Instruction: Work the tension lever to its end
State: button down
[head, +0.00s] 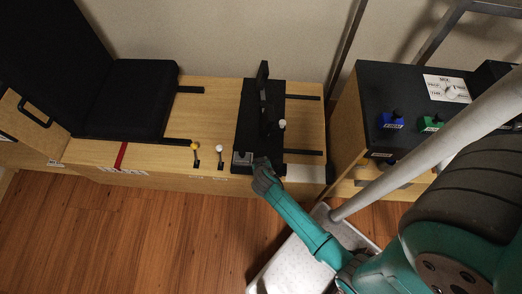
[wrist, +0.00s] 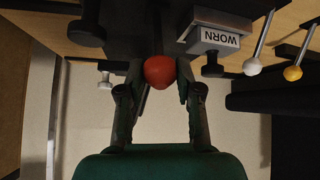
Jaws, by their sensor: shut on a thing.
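My gripper (head: 264,164) is at the front edge of the black lever unit (head: 246,108) on the wooden bench. In the wrist view my gripper (wrist: 160,82) has its two fingers on either side of a round red knob (wrist: 159,71) and is shut on it. In the head view that knob is hidden by my gripper. No label naming the tension lever is readable, so I cannot tell its name from the pictures.
A yellow-knobbed lever (head: 195,144) and a white-knobbed lever (head: 219,149) stand left of the unit. Another white knob (head: 282,124) is on its right. A black seat (head: 125,98) is at left. A black-topped cabinet (head: 385,80) with blue and green controls stands at right.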

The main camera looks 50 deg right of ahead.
jog(key=shift+s+a+f, duration=0.4)
jog(key=shift+a, duration=0.05)
jog(key=shift+f, duration=0.1)
jog(key=c, duration=0.8)
grip_release()
jog(key=shift+a, duration=0.15)
jog(key=shift+r, duration=0.3)
jog(key=v, duration=1.1)
jog(key=shift+s+a+r, duration=0.1)
jog(key=shift+s+r, duration=0.1)
jog(key=shift+r, duration=0.05)
